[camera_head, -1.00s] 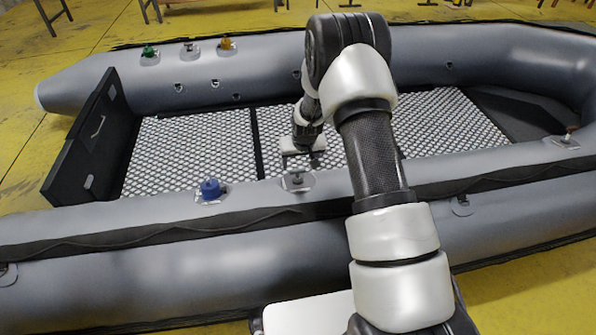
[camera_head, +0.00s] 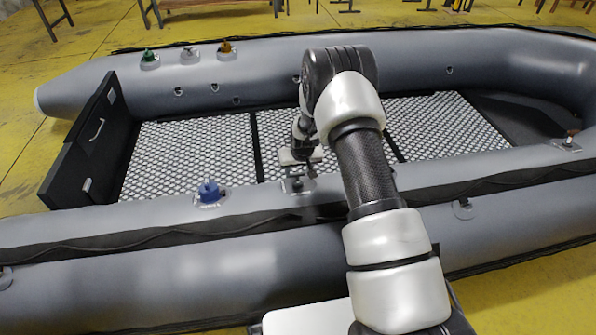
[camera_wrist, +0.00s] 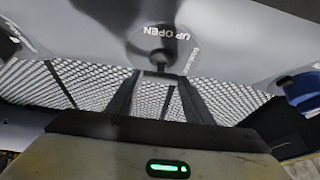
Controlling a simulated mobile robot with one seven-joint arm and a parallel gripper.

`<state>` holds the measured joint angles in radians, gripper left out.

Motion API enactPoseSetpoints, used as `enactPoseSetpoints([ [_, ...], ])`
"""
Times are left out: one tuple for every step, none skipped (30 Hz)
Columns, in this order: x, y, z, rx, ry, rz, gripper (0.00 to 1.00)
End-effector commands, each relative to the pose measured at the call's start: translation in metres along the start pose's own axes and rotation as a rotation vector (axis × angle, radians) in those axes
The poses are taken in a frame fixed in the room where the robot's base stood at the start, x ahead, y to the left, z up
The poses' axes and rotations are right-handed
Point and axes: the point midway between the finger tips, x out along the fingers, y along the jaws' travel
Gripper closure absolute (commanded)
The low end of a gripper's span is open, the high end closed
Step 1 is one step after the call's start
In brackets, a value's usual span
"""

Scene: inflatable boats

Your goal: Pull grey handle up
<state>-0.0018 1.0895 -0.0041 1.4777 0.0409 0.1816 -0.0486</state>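A small dark grey handle (camera_wrist: 158,57) stands in the middle of a round valve plate marked "UP OPEN" in the wrist view. In the head view the valve plate (camera_head: 297,186) is on the near tube of the boat, partly covered by my gripper. My gripper (camera_wrist: 157,78) is open, with one finger to each side of the handle's line. The fingertips look close to the handle, but I cannot tell whether they touch it. In the head view my gripper (camera_head: 299,170) is just above the near tube's inner side.
A blue valve (camera_head: 208,191) sits left on the near tube and also shows in the wrist view (camera_wrist: 300,90). Green (camera_head: 149,56), grey (camera_head: 191,53) and orange (camera_head: 225,47) valves stand on the far tube. The patterned floor (camera_head: 190,155) is clear.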

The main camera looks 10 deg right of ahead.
Motion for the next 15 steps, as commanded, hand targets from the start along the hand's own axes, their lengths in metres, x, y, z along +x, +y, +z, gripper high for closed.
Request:
enactPoseSetpoints([
  [0.0,0.0,0.0,0.0,0.0,0.0,0.87],
  [0.0,0.0,0.0,0.0,0.0,0.0,0.92],
  [0.0,0.0,0.0,0.0,0.0,0.0,0.93],
  [-0.001,0.0,-0.001,0.0,0.0,0.0,0.93],
  [-0.003,0.0,-0.002,0.0,0.001,0.0,0.93],
  [-0.006,0.0,-0.004,0.0,0.001,0.0,0.93],
  [-0.01,0.0,-0.006,0.0,0.002,0.0,0.93],
  [-0.014,0.0,-0.008,0.0,0.002,0.0,0.93],
  [-0.019,0.0,-0.01,0.0,0.001,0.0,0.93],
  [-0.023,0.0,-0.012,-0.001,0.001,0.0,0.93],
  [-0.026,0.0,-0.014,-0.001,0.001,0.0,0.93],
  [-0.028,0.0,-0.015,-0.001,0.0,0.0,0.94],
  [-0.028,0.0,-0.015,-0.001,0.0,0.0,0.94],
  [-0.028,0.0,-0.015,-0.001,0.0,0.0,0.94],
  [-0.027,0.0,-0.015,-0.001,0.0,0.0,0.94],
])
